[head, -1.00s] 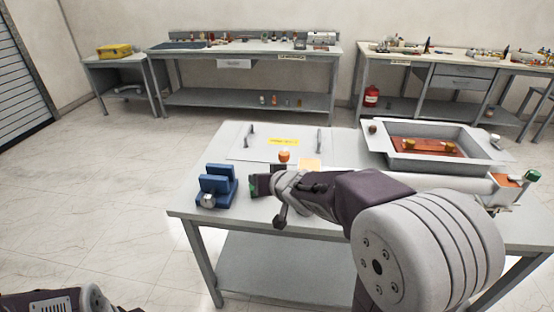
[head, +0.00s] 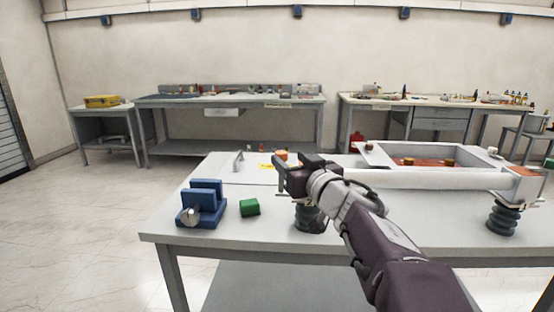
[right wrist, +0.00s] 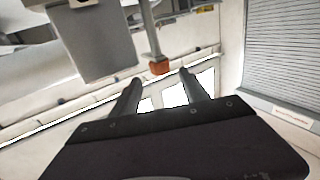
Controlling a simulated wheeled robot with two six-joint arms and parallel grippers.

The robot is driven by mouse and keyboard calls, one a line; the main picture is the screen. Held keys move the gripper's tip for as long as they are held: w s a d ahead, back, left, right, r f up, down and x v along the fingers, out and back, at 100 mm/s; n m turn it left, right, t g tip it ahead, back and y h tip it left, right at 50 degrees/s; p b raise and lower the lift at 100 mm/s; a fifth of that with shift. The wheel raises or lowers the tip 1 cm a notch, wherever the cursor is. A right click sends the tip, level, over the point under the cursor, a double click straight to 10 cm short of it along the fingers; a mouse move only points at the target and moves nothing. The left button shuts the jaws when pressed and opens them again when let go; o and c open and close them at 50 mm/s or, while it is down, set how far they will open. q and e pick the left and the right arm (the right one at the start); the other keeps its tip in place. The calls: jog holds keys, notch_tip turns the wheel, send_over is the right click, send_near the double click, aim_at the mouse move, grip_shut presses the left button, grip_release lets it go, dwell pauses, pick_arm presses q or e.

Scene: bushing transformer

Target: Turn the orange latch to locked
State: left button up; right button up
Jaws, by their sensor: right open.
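An orange piece (head: 281,155) shows just beyond my right gripper (head: 285,176) in the head view; I cannot tell its turned position. In the right wrist view an orange block (right wrist: 159,67) sits at the end of a thin grey rod, just beyond and between my fingertips (right wrist: 160,78). My right gripper is open and looks empty, apart from the block. A second orange piece (head: 527,171) is at the right end of the long white bar (head: 430,179). I cannot tell for sure which orange piece is the latch. My left gripper is out of view.
A green block (head: 250,207) lies on the table beside a blue vise-like fixture (head: 201,204). Dark ribbed insulators (head: 310,217) stand under the white bar, one at right (head: 503,218). A grey tray (head: 374,155) is behind it. The table front is mostly clear.

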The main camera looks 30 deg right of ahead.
aim_at(279, 151)
jog(key=w, duration=0.2)
jog(key=w+b, duration=0.1)
jog(key=w, duration=0.2)
jog(key=w+b, duration=0.1)
jog(key=w, duration=0.1)
jog(key=shift+w+d+f, duration=0.15)
jog(key=shift+w+d, duration=0.1)
jog(key=shift+w, duration=0.7)
grip_shut()
